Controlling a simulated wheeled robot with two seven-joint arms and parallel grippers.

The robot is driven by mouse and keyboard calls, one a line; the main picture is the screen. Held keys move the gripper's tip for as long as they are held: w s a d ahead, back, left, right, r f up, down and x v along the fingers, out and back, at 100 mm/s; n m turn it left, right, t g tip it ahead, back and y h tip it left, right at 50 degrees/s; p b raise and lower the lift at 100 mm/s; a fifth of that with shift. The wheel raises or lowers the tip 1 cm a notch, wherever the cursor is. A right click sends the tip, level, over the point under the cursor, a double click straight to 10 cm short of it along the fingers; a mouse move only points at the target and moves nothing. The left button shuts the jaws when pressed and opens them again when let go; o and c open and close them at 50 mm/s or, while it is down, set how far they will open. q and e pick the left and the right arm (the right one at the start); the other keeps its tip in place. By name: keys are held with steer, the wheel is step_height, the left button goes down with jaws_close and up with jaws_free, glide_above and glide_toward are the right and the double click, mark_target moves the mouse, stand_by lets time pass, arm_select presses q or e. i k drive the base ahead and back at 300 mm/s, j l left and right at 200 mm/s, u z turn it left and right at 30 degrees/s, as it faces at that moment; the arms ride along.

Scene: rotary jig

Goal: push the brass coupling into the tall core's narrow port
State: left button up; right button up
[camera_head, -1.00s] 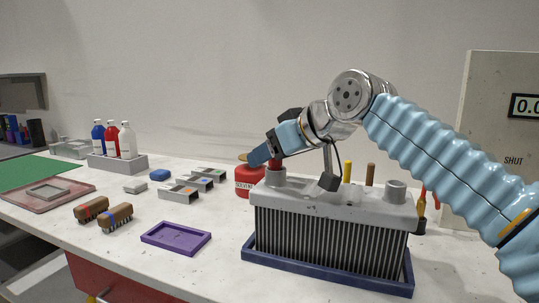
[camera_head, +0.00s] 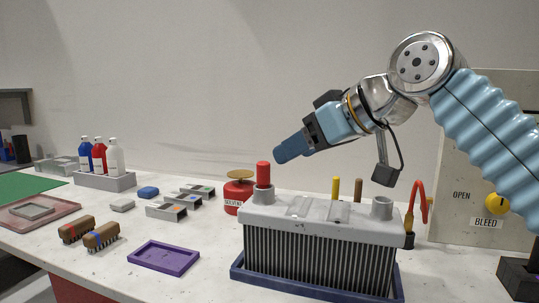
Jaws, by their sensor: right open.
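A grey-topped core (camera_head: 320,218) with dark vertical fins stands in a blue tray (camera_head: 318,284). Its left port (camera_head: 262,195) has an upright red cylinder (camera_head: 263,174) in it. Its right port (camera_head: 381,207) is a grey collar with nothing standing in it. My right gripper (camera_head: 281,153) is above and just right of the red cylinder, apart from it, pointing left. It is open, with the jaws seen nearly edge-on and nothing visible in them. I cannot make out a brass coupling. My left gripper is not in view.
A red solvent can (camera_head: 238,195) with a brass-coloured top stands behind the core's left end. A purple tray (camera_head: 164,257), two brushes (camera_head: 102,237) and a bottle rack (camera_head: 105,180) lie left. Tool handles and a bleed panel (camera_head: 485,190) stand behind right.

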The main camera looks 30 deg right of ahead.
mark_target(356, 253)
steer(key=k+j, duration=0.8)
steer(key=j, duration=0.15)
